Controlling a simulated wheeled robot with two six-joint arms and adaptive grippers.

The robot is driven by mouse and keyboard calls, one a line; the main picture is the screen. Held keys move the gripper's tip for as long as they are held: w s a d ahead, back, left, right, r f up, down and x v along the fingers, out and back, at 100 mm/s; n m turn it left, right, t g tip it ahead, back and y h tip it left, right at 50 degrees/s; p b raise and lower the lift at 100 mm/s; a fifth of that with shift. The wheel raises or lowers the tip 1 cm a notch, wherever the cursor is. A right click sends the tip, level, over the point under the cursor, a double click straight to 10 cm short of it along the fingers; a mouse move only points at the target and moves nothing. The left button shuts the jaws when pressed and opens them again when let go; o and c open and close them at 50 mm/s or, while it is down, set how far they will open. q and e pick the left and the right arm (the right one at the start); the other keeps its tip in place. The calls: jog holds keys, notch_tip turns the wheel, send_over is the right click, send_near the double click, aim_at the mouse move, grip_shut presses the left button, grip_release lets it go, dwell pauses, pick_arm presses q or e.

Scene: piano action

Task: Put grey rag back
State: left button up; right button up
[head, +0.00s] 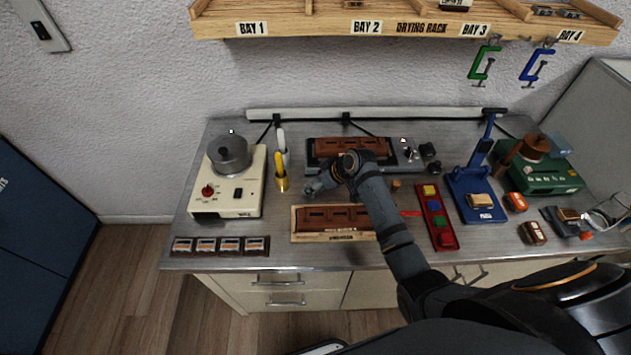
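I cannot make out a grey rag for certain in the head view. My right arm comes in from the lower right and reaches over the middle of the workbench (300,258). My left gripper is not in view.
A cream hot plate with a grey pot (229,152) stands at the left. The front wooden block (333,218) and a red tray (437,217) flank my forearm. A blue press (477,195) and green machine (552,172) stand at the right. A drying rack (310,24) hangs above.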

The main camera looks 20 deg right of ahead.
jog(key=shift+f, duration=0.1)
jog(key=shift+f, duration=0.15)
jog(key=o, duration=1.6)
jog(key=shift+c, duration=0.2)
jog(key=shift+r, duration=0.2)
jog(key=b+v, duration=0.1)
jog(key=v, duration=1.1)
